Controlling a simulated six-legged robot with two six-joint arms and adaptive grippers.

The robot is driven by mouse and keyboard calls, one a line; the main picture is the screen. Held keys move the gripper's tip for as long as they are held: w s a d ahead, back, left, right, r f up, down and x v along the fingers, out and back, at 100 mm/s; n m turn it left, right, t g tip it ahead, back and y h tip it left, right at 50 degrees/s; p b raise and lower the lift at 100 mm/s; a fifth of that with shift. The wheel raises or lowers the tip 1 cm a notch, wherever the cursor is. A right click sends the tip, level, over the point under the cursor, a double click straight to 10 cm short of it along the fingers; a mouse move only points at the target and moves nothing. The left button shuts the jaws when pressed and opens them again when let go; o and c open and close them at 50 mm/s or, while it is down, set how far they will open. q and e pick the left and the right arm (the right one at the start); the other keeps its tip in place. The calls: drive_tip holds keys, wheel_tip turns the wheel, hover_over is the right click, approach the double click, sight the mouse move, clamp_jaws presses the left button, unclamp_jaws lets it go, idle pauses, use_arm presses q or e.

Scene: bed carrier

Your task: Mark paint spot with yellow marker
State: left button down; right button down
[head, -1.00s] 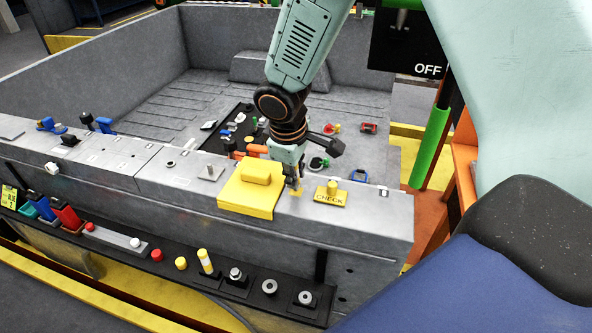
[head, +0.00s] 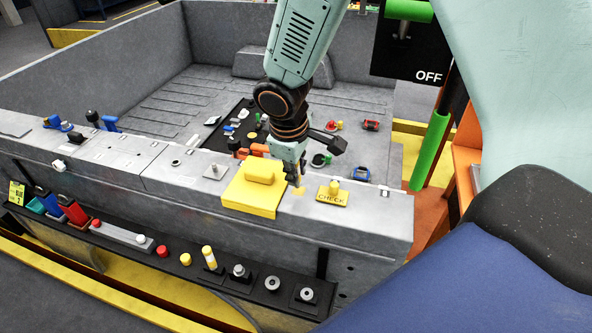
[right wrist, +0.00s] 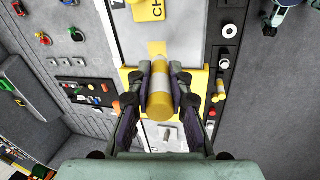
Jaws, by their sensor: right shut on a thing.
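The yellow paint spot (head: 300,192) lies on the grey top of the bed wall, between a yellow block with a bar handle (head: 245,197) and the yellow CHECK plate (head: 330,199). It also shows in the right wrist view (right wrist: 157,47). My right gripper (head: 296,182) is just above the spot, close to the block's right side. In the right wrist view its fingers are shut on the yellow marker (right wrist: 160,98), a yellow cylinder with a pale band. The marker points toward the spot; I cannot tell whether its end touches the surface.
A dark front ledge holds a yellow-and-white cylinder (head: 209,258), red and yellow knobs, and metal fittings. A dark mat (head: 240,125) with small parts lies inside the grey bed. A green post (head: 430,150) stands at the right.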

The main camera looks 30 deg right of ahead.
wheel_tip(320, 180, up, 3)
drive_tip(key=shift+f+p, duration=0.1)
drive_tip(key=shift+p, duration=0.9)
drive_tip(key=shift+r+p, duration=0.65)
drive_tip(key=shift+r, duration=0.4)
drive_tip(key=shift+s+f, duration=0.1)
drive_tip(key=shift+f, duration=0.05)
